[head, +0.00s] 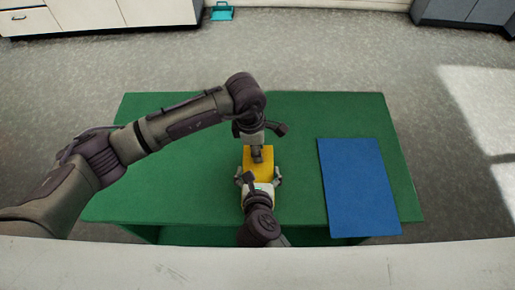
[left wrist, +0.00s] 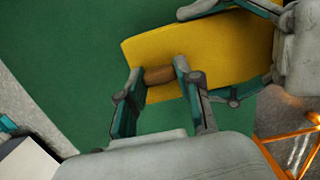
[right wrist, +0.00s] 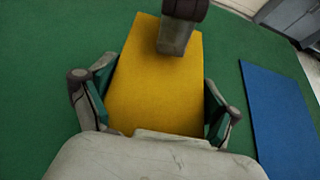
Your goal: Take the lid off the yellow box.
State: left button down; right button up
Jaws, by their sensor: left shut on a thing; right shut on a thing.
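The yellow box (head: 250,206) stands on the green table, near its front edge, seen from above. Its yellow top, which I take for the lid (left wrist: 222,57), has a brown handle (left wrist: 160,75). My left gripper (head: 258,153) reaches in from behind and is shut on the handle, as the left wrist view shows. My right gripper (head: 259,177) is shut on the box, one finger on each side, also in the right wrist view (right wrist: 155,102). The seam between lid and box is hidden; I cannot tell whether there is a gap.
A flat blue mat (head: 358,188) lies on the green table (head: 300,115) to the right of the box. The table is bare to the left and behind, under my left arm. A teal object (head: 222,12) stands on the floor by white cabinets (head: 150,12).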

pick_arm(q)
jog(key=shift+r, duration=0.9)
pick_arm(e)
jog(key=shift+f, duration=0.15)
pick_arm(q)
jog(key=shift+w+d, duration=0.1)
pick_arm(e)
jog(key=shift+s, duration=0.1)
pick_arm(q)
jog(key=shift+w+r, duration=0.1)
jog(key=shift+r, duration=2)
pick_arm(e)
jog(key=shift+s+f, duration=0.1)
jog(key=shift+f, duration=0.05)
jog(key=o, duration=1.4)
jog(key=shift+c, duration=0.2)
jog(key=shift+o, duration=0.3)
pick_arm(q)
jog(key=shift+f, duration=0.15)
pick_arm(e)
jog(key=shift+r, duration=0.25)
